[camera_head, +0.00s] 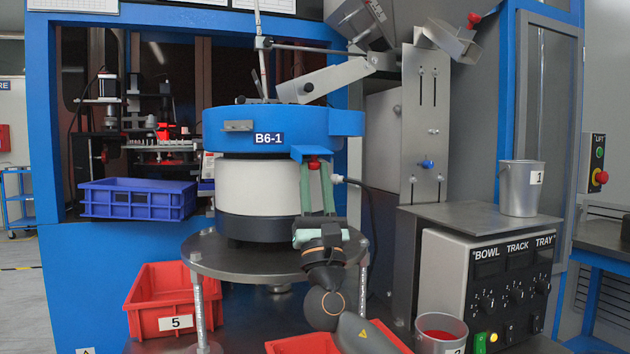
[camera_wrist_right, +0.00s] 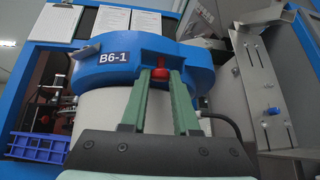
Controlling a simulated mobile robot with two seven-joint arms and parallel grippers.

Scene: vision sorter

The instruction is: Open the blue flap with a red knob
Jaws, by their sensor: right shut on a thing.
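The blue flap (camera_head: 312,152) sits at the front lower rim of the blue bowl ring marked B6-1 (camera_head: 222,138). Its red knob (camera_head: 314,163) hangs just below it. My right gripper (camera_head: 315,165) reaches up from below with its green fingers, one on each side of the knob. In the right wrist view the red knob (camera_wrist_right: 160,65) sits between the fingertips, under the blue flap (camera_wrist_right: 157,57); the gripper is shut on it. I cannot tell whether the flap has swung from its rest position. My left gripper is not in view.
A round metal table (camera_head: 215,262) stands under the bowl. A blue crate (camera_head: 137,199) is at left, red crate 5 (camera_head: 150,290) below. A dark cable (camera_head: 362,188) runs right of the fingers. Metal cup 1 (camera_head: 518,190) and a control box (camera_head: 445,262) are at right.

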